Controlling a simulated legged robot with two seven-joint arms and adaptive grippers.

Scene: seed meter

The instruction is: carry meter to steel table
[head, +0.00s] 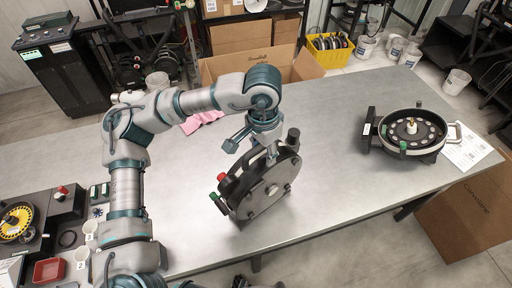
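The seed meter (264,190) is a black round disc housing with a red knob, a green-tipped lever and a black knob at its upper right. It is on edge, tilted, over the middle of the steel table (345,185). My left gripper (271,155) is at its upper rim and appears shut on it; the fingertips are partly hidden. I cannot tell whether the meter's lower edge touches the table. My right gripper is not in view.
A round black and white device (408,132) with a green knob sits at the table's right, beside a printed sheet (470,147). A pink cloth (202,121) lies behind my arm. Cups and a red tray (48,271) stand at the lower left. The table between meter and device is clear.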

